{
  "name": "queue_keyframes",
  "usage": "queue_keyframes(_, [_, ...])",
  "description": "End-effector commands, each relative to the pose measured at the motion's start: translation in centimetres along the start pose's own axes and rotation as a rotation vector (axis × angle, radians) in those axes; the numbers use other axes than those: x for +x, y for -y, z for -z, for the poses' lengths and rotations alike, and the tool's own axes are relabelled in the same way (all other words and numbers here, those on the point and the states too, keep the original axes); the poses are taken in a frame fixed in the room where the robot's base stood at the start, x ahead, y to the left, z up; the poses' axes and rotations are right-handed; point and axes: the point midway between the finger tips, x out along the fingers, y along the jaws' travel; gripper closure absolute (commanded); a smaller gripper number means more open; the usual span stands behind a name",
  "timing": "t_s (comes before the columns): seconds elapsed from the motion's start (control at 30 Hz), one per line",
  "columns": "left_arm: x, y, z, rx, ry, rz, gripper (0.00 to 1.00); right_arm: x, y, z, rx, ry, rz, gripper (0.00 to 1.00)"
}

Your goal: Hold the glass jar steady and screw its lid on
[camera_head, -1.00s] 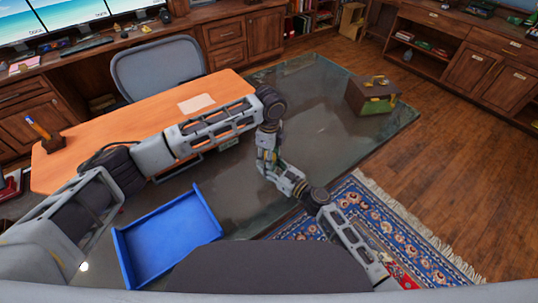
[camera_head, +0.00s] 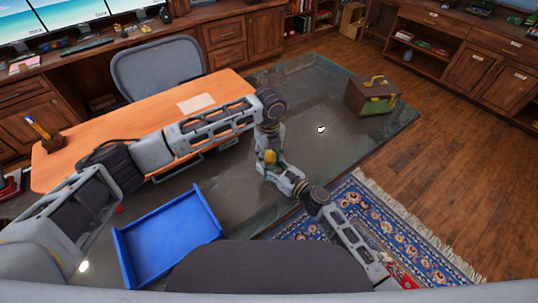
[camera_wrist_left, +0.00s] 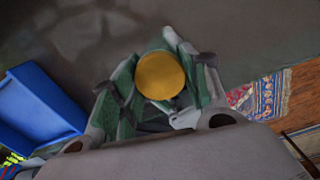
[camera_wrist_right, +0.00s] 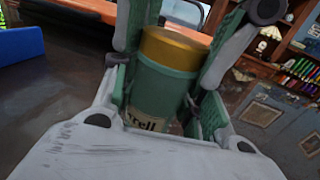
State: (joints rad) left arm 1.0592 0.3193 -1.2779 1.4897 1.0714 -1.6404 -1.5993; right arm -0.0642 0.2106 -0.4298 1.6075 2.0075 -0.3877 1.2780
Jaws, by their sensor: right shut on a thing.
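The jar (camera_wrist_right: 160,95) looks green with a pale label and stands between the green-padded fingers of my right gripper, which is shut on it. The gold lid (camera_wrist_right: 175,48) sits on the jar's top in the right wrist view; how tightly it is threaded cannot be told. The lid also shows in the head view (camera_head: 270,156) and from above in the left wrist view (camera_wrist_left: 161,75). My left gripper (camera_head: 268,143) points down over the lid, its fingers spread apart around it and open. The jar's body is hidden in the head view.
A blue tray (camera_head: 209,221) lies on the dark glass table (camera_head: 235,195) at the lower left. An orange desktop (camera_head: 110,135) is behind my left arm. A brown box (camera_head: 360,95) stands at the right. A small white spot (camera_head: 321,129) shows on clear glass.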

Motion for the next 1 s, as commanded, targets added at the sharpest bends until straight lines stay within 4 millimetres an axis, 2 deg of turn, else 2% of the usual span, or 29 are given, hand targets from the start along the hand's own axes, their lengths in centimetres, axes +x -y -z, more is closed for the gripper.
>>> queue_keyframes(0.03, [-0.1, 0.0, -0.3, -0.005, 0.005, 0.001, 0.49, 0.0, -0.2, 0.0, 0.000, 0.001, -0.004, 1.00])
queue_keyframes(0.17, [-0.1, 0.0, -0.2, -0.005, 0.003, 0.001, 0.33, 0.0, -0.1, -0.1, 0.000, 0.001, -0.003, 1.00])
queue_keyframes(0.57, [-0.3, 0.0, -0.1, -0.004, 0.001, 0.002, 0.33, 0.0, 0.0, -0.1, 0.000, 0.001, -0.001, 1.00])
queue_keyframes(1.0, [-3.9, 0.1, 0.0, -0.003, 0.001, 0.002, 0.33, 0.0, 0.0, -0.1, 0.000, 0.002, -0.001, 1.00])
